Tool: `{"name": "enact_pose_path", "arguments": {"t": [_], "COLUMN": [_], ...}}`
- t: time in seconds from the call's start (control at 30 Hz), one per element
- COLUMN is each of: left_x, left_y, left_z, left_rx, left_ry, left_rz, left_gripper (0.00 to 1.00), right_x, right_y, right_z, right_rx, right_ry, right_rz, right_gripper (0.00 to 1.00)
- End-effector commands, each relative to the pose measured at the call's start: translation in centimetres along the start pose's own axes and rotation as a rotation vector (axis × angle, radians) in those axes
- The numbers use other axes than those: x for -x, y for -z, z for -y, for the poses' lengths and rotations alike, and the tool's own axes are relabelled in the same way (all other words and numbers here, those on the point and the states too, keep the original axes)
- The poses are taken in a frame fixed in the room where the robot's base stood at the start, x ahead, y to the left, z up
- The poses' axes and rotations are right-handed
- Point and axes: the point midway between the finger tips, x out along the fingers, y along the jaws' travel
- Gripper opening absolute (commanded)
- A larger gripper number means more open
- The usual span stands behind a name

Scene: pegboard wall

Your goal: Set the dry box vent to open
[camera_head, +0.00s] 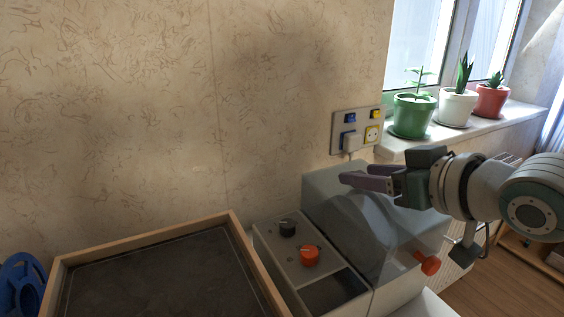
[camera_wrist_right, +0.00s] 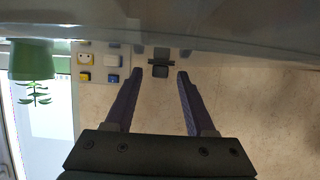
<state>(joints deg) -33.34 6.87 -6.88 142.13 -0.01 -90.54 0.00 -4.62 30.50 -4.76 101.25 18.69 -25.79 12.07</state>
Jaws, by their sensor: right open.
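The grey dry box (camera_head: 345,225), with a see-through curved front, stands against the wall at lower right in the head view. A red-orange knob (camera_head: 430,265) sits at its right front. In the wrist view a grey surface (camera_wrist_right: 160,25) fills the top, and a small dark fitting (camera_wrist_right: 160,68) shows at its edge, between and just beyond my fingertips. I cannot tell for sure whether this fitting is the vent, or how it is set. My right gripper (camera_head: 350,178) is open and empty over the box's top; it also shows in the wrist view (camera_wrist_right: 160,78). My left gripper is out of view.
A control panel with a black knob (camera_head: 288,228) and an orange knob (camera_head: 309,256) lies left of the box. A wood-framed tray (camera_head: 150,237) is farther left. A socket panel (camera_head: 340,128) and potted plants (camera_head: 413,115) are behind the gripper.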

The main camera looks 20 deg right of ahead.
Motion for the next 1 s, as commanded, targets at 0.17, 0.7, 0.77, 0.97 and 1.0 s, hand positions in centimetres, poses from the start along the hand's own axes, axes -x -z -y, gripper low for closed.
{"name": "enact_pose_path", "arguments": {"t": [0.17, 0.7, 0.77, 0.97, 1.0], "left_x": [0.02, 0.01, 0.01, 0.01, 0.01], "left_y": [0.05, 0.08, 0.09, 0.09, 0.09], "left_z": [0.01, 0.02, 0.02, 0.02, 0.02], "left_rx": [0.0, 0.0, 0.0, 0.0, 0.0], "left_ry": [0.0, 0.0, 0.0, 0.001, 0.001], "left_rz": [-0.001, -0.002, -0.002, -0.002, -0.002], "left_gripper": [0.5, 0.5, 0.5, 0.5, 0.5], "right_x": [0.02, 0.04, 0.04, 0.04, 0.04], "right_y": [0.02, 0.02, 0.02, 0.03, 0.03], "right_z": [0.01, 0.01, 0.01, 0.01, 0.01], "right_rx": [0.0, 0.0, 0.0, 0.0, 0.0], "right_ry": [0.0, 0.0, 0.0, 0.0, 0.0], "right_rz": [0.0, -0.001, -0.001, -0.001, -0.001], "right_gripper": [0.53, 0.0, 0.0, 0.0, 0.0]}}
